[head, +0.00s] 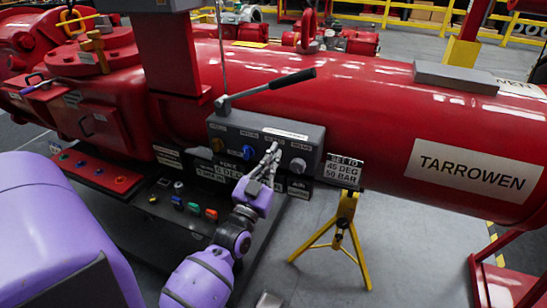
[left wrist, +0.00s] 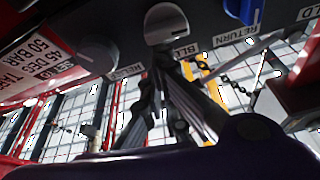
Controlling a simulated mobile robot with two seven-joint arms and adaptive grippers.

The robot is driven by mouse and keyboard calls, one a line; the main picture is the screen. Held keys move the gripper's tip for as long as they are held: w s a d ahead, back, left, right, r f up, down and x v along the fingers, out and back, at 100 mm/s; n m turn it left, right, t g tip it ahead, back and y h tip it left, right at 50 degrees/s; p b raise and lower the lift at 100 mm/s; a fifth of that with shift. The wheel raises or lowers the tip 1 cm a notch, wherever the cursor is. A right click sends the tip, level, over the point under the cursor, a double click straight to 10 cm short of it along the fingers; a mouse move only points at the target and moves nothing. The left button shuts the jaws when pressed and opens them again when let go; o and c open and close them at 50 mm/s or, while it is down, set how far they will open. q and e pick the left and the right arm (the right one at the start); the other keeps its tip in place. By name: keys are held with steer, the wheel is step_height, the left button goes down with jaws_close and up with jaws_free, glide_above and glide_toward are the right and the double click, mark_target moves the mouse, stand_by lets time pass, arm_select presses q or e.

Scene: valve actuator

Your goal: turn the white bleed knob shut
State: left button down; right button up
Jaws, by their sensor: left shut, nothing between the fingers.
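The white bleed knob (left wrist: 167,22) shows at the top of the left wrist view as a pale rounded knob, beside a partly covered label starting "BL". My left gripper (left wrist: 165,62) is shut and empty, its fingertips close to this knob. I cannot tell whether they touch it. In the head view, my left gripper (head: 273,152) is in front of the grey valve box (head: 225,130), between a blue knob (head: 248,152) and a grey knob (head: 298,165). There the gripper hides the bleed knob. My right gripper is not in view.
A black-handled lever (head: 270,90) reaches over the box top. A large red cylinder (head: 390,120) lies behind the box. A yellow stand (head: 342,235) is to the right. A dark panel with coloured knobs (head: 180,200) is at lower left. Grey floor (head: 420,260) is clear at right.

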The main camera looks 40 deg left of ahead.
arm_select(q)
steer(key=shift+d+m, duration=0.1)
steer(key=shift+m, duration=0.3)
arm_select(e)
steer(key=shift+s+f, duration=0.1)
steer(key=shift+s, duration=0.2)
arm_select(q)
steer(key=shift+f, duration=0.1)
